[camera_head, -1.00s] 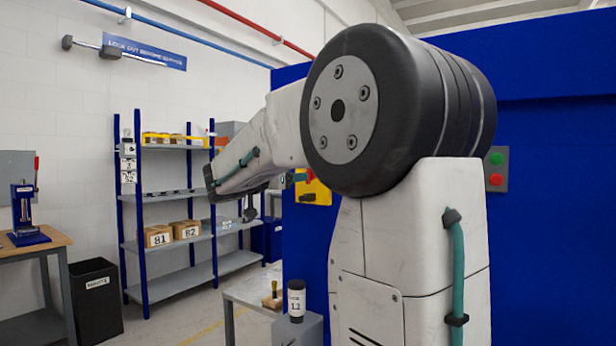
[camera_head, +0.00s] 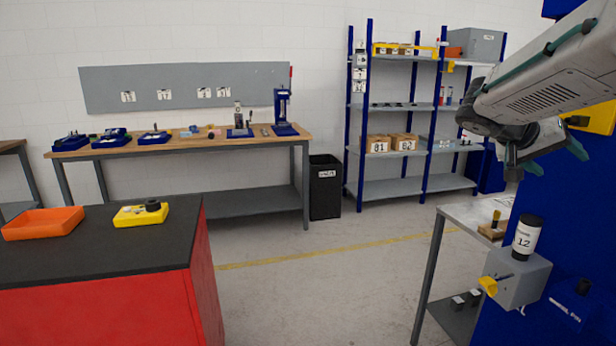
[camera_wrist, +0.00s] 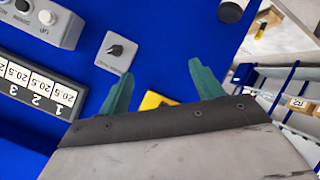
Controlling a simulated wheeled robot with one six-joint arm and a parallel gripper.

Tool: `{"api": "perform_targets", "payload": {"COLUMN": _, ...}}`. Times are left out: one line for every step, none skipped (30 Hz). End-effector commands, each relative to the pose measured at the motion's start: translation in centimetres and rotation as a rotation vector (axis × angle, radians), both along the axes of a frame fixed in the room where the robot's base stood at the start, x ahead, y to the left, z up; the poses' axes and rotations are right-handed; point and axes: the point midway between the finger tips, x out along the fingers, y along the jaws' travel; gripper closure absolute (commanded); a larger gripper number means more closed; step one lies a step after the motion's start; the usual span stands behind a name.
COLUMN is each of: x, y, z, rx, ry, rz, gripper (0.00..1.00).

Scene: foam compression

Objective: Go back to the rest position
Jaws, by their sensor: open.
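My gripper (camera_head: 541,158) is at the upper right in the head view, in front of the blue machine wall (camera_head: 590,190). Its teal fingers hang in the air above the small grey table. In the wrist view the two teal fingers (camera_wrist: 160,85) stand well apart, with nothing between them. Behind them are the blue panel (camera_wrist: 165,40), a black knob on a grey plate (camera_wrist: 117,48) and a strip of numbered labels (camera_wrist: 38,85).
A red cabinet (camera_head: 110,290) with an orange tray (camera_head: 42,223) stands at left. A workbench (camera_head: 180,145) and shelves (camera_head: 400,187) line the back. The middle floor is clear.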

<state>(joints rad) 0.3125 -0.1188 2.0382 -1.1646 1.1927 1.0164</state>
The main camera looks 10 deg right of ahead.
Motion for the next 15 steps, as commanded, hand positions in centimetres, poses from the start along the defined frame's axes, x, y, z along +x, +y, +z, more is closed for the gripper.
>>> {"api": "perform_targets", "payload": {"x": -2.0, "y": 2.6, "z": -2.1, "rx": 0.115, "ry": 0.086, "rz": 0.045, "gripper": 0.35}}
{"api": "perform_targets", "payload": {"x": -3.2, "y": 4.2, "z": -3.5, "rx": 0.187, "ry": 0.137, "rz": 0.078, "gripper": 0.35}}
{"api": "perform_targets", "payload": {"x": -4.6, "y": 6.4, "z": -5.1, "rx": 0.279, "ry": 0.197, "rz": 0.128, "gripper": 0.35}}
{"api": "perform_targets", "payload": {"x": -5.7, "y": 8.1, "z": -6.2, "rx": 0.348, "ry": 0.238, "rz": 0.169, "gripper": 0.35}}
{"api": "perform_targets", "payload": {"x": -6.8, "y": 9.9, "z": -7.4, "rx": 0.415, "ry": 0.272, "rz": 0.214, "gripper": 0.35}}
{"api": "perform_targets", "payload": {"x": -8.2, "y": 12.3, "z": -8.7, "rx": 0.502, "ry": 0.312, "rz": 0.279, "gripper": 0.35}}
{"api": "perform_targets", "payload": {"x": -9.2, "y": 14.1, "z": -9.7, "rx": 0.565, "ry": 0.337, "rz": 0.33, "gripper": 0.35}}
{"api": "perform_targets", "payload": {"x": -10.3, "y": 15.9, "z": -10.6, "rx": 0.625, "ry": 0.357, "rz": 0.384, "gripper": 0.35}}
{"api": "perform_targets", "payload": {"x": -11.7, "y": 18.4, "z": -11.8, "rx": 0.704, "ry": 0.378, "rz": 0.459, "gripper": 0.35}}
{"api": "perform_targets", "payload": {"x": -12.8, "y": 20.3, "z": -12.5, "rx": 0.76, "ry": 0.388, "rz": 0.516, "gripper": 0.35}}
{"api": "perform_targets", "payload": {"x": -13.8, "y": 22.0, "z": -13.2, "rx": 0.811, "ry": 0.393, "rz": 0.57, "gripper": 0.35}}
{"api": "perform_targets", "payload": {"x": -15.1, "y": 24.2, "z": -14.0, "rx": 0.871, "ry": 0.394, "rz": 0.636, "gripper": 0.35}}
{"api": "perform_targets", "payload": {"x": -15.9, "y": 25.6, "z": -14.5, "rx": 0.909, "ry": 0.388, "rz": 0.678, "gripper": 0.35}}
{"api": "perform_targets", "payload": {"x": -16.7, "y": 26.8, "z": -14.8, "rx": 0.939, "ry": 0.381, "rz": 0.712, "gripper": 0.35}}
{"api": "perform_targets", "payload": {"x": -17.5, "y": 28.1, "z": -15.2, "rx": 0.972, "ry": 0.364, "rz": 0.743, "gripper": 0.35}}
